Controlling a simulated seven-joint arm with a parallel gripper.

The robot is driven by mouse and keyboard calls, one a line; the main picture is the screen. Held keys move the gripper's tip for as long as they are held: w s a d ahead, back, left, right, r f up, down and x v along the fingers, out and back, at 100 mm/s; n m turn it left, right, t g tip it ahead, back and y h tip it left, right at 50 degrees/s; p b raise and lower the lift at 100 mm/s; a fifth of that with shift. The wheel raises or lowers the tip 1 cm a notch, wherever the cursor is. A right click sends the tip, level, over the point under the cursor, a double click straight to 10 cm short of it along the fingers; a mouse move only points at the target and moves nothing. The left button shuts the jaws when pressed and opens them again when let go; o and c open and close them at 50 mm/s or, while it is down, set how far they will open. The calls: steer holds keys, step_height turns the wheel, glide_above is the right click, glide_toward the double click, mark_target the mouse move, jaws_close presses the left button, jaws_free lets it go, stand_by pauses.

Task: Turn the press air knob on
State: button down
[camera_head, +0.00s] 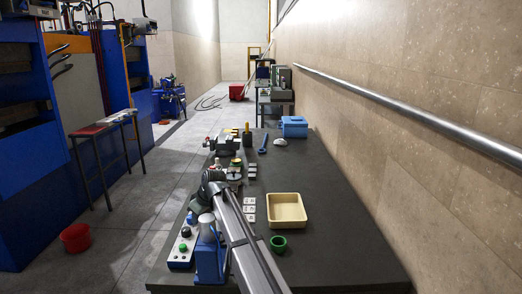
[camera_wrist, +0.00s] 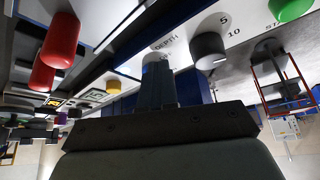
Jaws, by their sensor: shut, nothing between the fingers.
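A white control panel (camera_head: 178,257) with buttons and knobs lies at the front left of the bench in the head view. I cannot tell which control is the press air knob. In the wrist view, a round dark knob (camera_wrist: 210,50) sits beside the marks 5 and 10 and near the word DEPTH. A green button (camera_wrist: 289,9) is at its upper right, and red buttons (camera_wrist: 60,42) are at the left. My gripper (camera_wrist: 157,68) is shut and empty, with its fingertips just left of the dark knob, seemingly apart from it. In the head view its fingers are not clear.
A blue box (camera_head: 209,262) stands right of the panel. A beige tray (camera_head: 287,224) and a green ring (camera_head: 278,243) lie right of my arm. Small fixtures (camera_head: 230,145) and a light blue box (camera_head: 293,126) stand farther back. The bench's right side is clear.

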steer(key=shift+s+a, duration=0.1)
steer(key=shift+s, duration=0.15)
steer(key=shift+s, duration=0.2)
step_height(320, 180, up, 6)
steer(key=shift+d, duration=0.25)
steer(key=shift+w, duration=0.1)
